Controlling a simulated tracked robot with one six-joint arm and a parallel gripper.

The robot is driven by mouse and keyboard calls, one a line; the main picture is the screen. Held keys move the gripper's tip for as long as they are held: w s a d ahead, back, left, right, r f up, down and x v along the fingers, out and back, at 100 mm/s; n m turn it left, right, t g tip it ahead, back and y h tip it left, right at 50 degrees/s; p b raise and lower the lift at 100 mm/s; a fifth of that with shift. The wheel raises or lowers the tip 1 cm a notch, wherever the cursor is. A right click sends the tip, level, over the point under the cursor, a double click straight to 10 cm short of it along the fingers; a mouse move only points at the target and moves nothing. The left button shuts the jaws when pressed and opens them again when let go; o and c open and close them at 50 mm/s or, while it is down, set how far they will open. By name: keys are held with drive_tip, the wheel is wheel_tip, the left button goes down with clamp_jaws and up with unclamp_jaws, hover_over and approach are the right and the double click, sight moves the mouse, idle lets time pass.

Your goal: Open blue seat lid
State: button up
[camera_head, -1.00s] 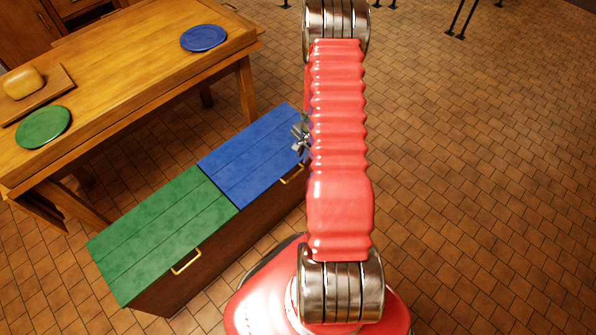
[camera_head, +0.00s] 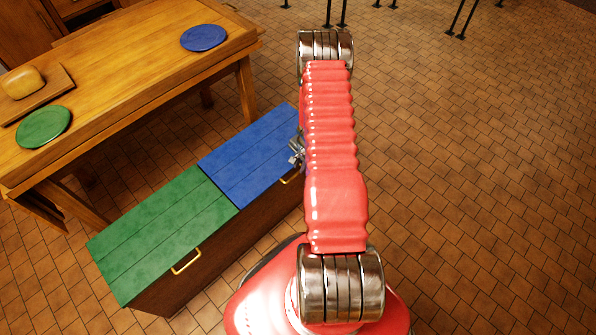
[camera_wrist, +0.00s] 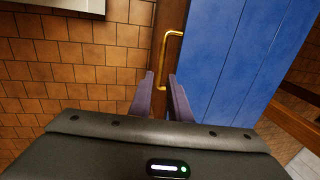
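The blue seat lid (camera_head: 247,158) lies shut on the right half of the wooden bench, beside the green lid (camera_head: 163,237). It also shows in the wrist view (camera_wrist: 255,60). Its brass handle (camera_wrist: 166,62) is on the bench's front edge; the head view shows only part of it (camera_head: 290,176). My gripper (camera_wrist: 162,78) is open, its two dark fingers apart and pointing toward the handle. The handle's lower end appears between or just beyond the fingertips; I cannot tell whether they touch. In the head view my arm hides most of the gripper.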

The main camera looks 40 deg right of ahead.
drive_tip(key=shift+w+f, duration=0.25)
drive_tip(key=shift+f, duration=0.85)
drive_tip(key=shift+w+f, duration=0.2)
drive_tip(key=shift+f, duration=0.9)
drive_tip(key=shift+c, duration=0.3)
clamp_jaws()
